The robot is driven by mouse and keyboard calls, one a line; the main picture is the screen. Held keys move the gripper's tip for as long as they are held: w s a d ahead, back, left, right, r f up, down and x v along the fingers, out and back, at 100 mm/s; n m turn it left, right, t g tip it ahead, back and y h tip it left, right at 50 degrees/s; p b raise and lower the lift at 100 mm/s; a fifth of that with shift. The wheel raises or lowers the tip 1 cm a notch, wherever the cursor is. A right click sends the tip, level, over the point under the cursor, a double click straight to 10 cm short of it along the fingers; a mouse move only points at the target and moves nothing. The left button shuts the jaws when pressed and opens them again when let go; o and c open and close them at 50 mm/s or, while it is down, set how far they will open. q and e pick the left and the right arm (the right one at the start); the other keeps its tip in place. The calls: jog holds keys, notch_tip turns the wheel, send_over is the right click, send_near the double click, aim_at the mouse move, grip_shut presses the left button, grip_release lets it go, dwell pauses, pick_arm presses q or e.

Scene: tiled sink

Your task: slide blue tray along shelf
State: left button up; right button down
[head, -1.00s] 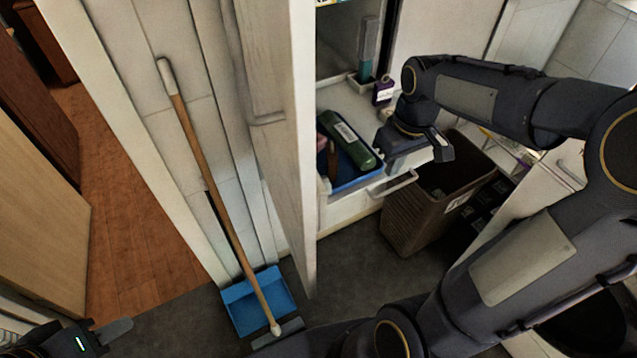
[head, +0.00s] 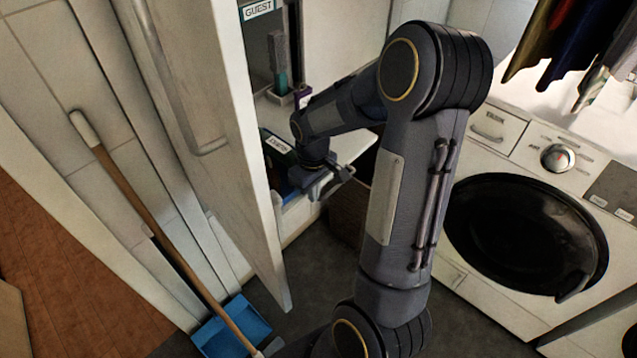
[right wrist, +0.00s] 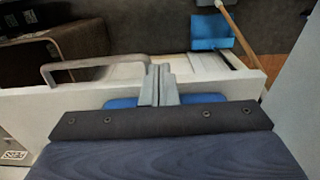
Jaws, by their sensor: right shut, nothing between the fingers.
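The blue tray (head: 286,188) sits on a white pull-out shelf (head: 298,214) inside the open cabinet. Only a bit of its blue edge shows; the door and my right arm hide the rest. A dark green item with a white label (head: 278,143) lies in it. My right gripper (head: 322,192) is at the tray's near right side. In the right wrist view the fingers (right wrist: 160,72) are shut and empty, with blue tray (right wrist: 122,102) showing on both sides of them. I cannot tell whether they touch it. My left gripper is out of view.
The open cabinet door (head: 245,150) stands just left of the tray. A brown bin (head: 347,218) is below, right of the shelf. A handle (right wrist: 85,66) sticks out from the shelf front. A washing machine (head: 530,230) is on the right; a blue dustpan (head: 235,330) is on the floor.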

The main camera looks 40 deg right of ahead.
jog(key=shift+w+a, duration=0.15)
jog(key=shift+w, duration=1)
jog(key=w, duration=0.9)
jog(key=w+a+p, duration=0.1)
jog(key=w, duration=0.3)
jog(key=shift+w+r, duration=0.1)
jog(key=shift+w, duration=0.1)
jog(key=shift+s, duration=0.1)
